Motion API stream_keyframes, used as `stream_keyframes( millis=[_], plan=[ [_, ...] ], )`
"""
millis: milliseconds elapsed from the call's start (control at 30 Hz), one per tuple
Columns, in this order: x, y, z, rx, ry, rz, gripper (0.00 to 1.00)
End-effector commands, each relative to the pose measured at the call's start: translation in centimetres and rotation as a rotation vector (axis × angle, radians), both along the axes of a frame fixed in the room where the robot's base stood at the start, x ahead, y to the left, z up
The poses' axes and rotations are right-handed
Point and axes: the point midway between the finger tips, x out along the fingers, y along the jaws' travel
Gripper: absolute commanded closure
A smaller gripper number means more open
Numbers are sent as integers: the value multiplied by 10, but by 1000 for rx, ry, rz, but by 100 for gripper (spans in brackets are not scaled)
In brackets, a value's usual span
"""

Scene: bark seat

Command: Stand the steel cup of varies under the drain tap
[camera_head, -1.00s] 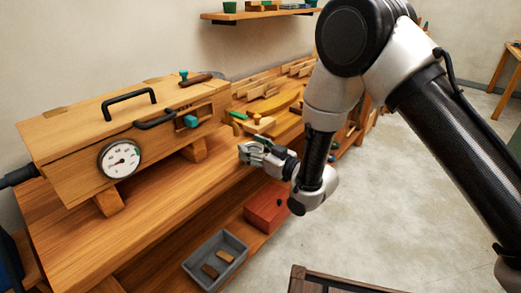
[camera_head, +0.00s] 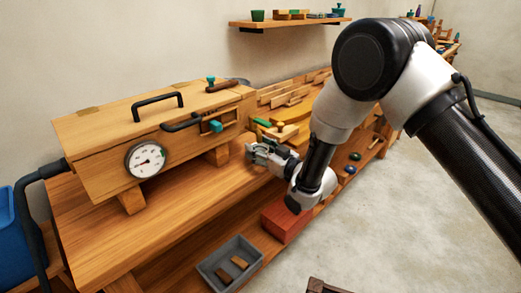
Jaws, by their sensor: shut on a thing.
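My gripper (camera_head: 251,152) is at the front of the wooden bench, just right of the long wooden box (camera_head: 95,140). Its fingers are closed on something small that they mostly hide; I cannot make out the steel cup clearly. The box has a round dial gauge (camera_head: 146,160), black handles and raised wooden feet. A teal fitting (camera_head: 215,126) sits at its right end, above and left of my gripper. It may be the drain tap, but I cannot tell.
The bench top (camera_head: 185,190) is bare in front of the box. Wooden pieces (camera_head: 295,92) lie behind my gripper. A grey tray (camera_head: 230,262) and a red box (camera_head: 287,218) are on the lower shelf. A blue container (camera_head: 30,240) stands at the left.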

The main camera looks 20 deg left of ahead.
Motion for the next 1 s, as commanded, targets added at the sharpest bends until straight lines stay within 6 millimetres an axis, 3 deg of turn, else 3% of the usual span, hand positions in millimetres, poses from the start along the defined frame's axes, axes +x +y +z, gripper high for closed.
stream_keyframes(
  millis=[500, 533, 667, 1000],
  plan=[
    [0, 0, -5, 0, 0, 0, 70],
    [0, 0, -5, 1, 0, 0, 44],
    [0, 0, -5, 0, 0, 0, 21],
    [0, -1, -5, 0, 0, 0, 21]
  ],
)
